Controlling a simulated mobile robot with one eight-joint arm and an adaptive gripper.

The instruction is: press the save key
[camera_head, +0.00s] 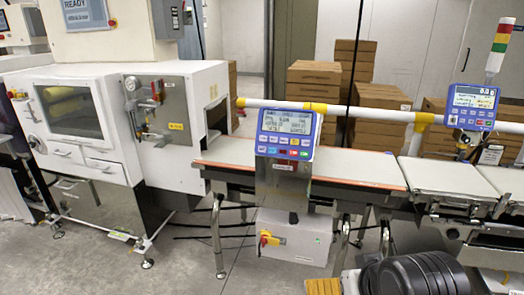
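A blue control panel (287,134) stands upright at the front edge of the belt, near the middle of the view. It has a lit grey screen with dark text, and rows of small coloured keys below it, including blue, red, green and orange ones. The key labels are too small to read, so I cannot tell which one is the save key. A second blue panel (472,106) with a lit screen and keys stands at the right, beyond the belt. My gripper is not in view.
The white belt (350,175) runs from a white machine (70,117) at left to another belt section (450,175) at right. A yellow-and-white rail (345,110) runs behind it. Cardboard boxes (312,87) stand farther back. A black ribbed rounded shape (415,275) fills the lower right.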

